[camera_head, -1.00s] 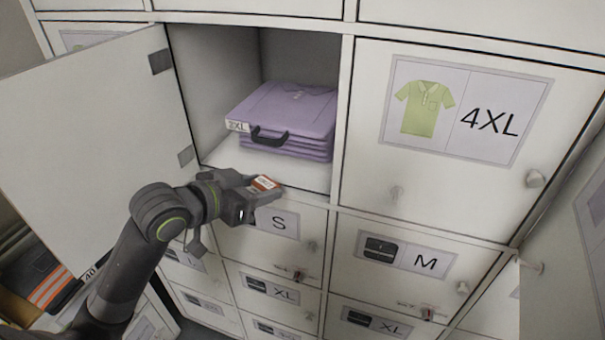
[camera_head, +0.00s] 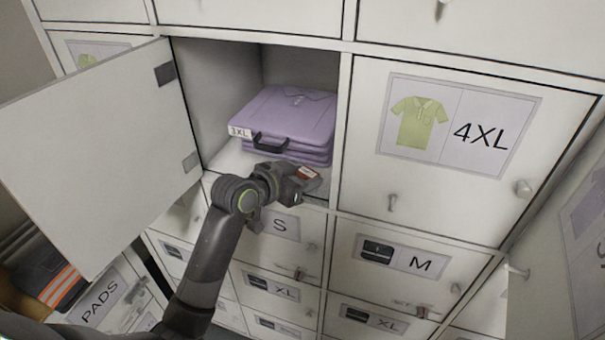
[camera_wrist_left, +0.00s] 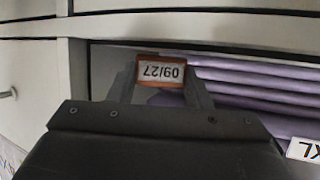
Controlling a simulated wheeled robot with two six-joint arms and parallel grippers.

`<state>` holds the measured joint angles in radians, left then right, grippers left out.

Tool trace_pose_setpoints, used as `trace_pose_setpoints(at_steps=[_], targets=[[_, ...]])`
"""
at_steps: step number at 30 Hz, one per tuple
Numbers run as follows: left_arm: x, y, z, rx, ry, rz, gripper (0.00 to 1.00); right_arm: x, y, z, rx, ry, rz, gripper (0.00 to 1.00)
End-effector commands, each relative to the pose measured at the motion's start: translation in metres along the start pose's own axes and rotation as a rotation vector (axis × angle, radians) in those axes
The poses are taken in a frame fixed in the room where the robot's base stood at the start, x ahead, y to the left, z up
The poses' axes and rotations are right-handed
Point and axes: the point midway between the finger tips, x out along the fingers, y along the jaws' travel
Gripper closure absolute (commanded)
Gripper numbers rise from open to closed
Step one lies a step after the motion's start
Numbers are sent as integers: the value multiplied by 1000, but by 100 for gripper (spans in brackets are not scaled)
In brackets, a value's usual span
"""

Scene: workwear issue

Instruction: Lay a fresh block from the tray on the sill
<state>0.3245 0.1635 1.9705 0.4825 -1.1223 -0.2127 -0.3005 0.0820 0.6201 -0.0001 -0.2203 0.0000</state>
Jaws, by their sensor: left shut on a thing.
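A small block (camera_head: 307,172) with an orange edge and a white face sits in my left gripper (camera_head: 303,180), which is shut on it. In the left wrist view the block (camera_wrist_left: 160,70) shows a label, "09/27", upside down, between the two fingers. The sill (camera_head: 226,160) is the pale front strip of the open compartment's floor. The gripper and block are at the right part of this sill, in front of the purple shirts. I cannot tell whether the block touches the sill. I see no tray. My right gripper is out of view.
Folded purple shirts (camera_head: 290,115) with a "3XL" tag and a dark handle fill the compartment's back. Its door (camera_head: 95,140) stands open to the left. A shut "4XL" door (camera_head: 450,170) is on the right. Drawers with latches lie below. The sill's left part is bare.

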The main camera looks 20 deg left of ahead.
Motion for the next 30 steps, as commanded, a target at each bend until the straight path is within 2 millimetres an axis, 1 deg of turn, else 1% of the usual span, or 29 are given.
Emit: trace_pose_setpoints(at_steps=[1, 11, 12, 17, 26, 27, 30], targets=[[1, 0, 2, 0, 1, 0, 77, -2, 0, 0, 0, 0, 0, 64], [2, 0, 6, 1, 2, 0, 77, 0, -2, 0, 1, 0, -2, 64], [2, 0, 6, 1, 1, 0, 54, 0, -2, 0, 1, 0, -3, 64], [2, 0, 6, 1, 2, 0, 34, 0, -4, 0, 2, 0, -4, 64], [1, 0, 4, 1, 2, 0, 34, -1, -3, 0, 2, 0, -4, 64], [0, 0, 1, 2, 3, 0, 34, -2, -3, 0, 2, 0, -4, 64], [-6, -1, 4, 1, 3, -1, 34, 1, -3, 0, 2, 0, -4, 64]])
